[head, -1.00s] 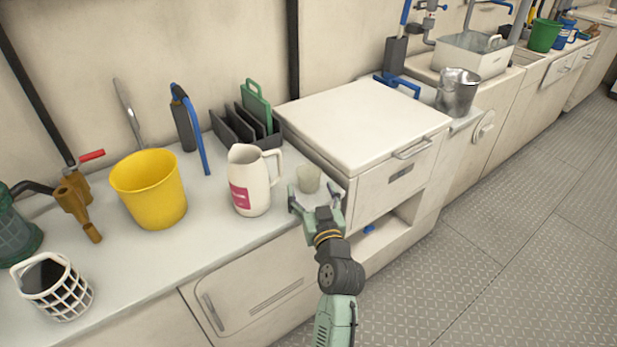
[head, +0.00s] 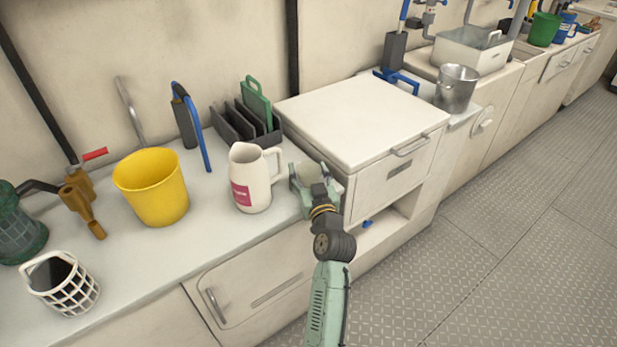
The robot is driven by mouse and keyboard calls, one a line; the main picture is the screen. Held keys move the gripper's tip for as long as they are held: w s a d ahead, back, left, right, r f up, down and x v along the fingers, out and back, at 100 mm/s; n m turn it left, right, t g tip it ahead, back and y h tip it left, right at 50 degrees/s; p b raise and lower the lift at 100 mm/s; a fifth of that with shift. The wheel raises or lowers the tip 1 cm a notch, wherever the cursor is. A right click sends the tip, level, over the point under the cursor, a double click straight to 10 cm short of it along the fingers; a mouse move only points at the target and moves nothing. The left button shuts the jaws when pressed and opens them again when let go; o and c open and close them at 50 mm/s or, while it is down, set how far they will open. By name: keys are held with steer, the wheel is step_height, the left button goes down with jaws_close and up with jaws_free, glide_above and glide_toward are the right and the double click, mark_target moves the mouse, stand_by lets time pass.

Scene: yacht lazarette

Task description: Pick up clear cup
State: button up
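The clear cup (head: 308,174) stands on the counter, between the white pitcher (head: 250,180) and the raised white box unit. Only its upper part shows, and my gripper hides the rest. My gripper (head: 309,180) is at the cup, with its left finger on the pitcher side and its right finger largely out of sight near the box unit. The fingers look spread around the cup. Whether they touch it cannot be told.
The pitcher with a pink label is close to the left of my gripper. The white box unit (head: 362,118) rises close on the right. A yellow bucket (head: 152,188), a grey rack (head: 240,125) and a white basket (head: 68,285) stand farther left on the counter (head: 200,235).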

steer(key=c, duration=0.6)
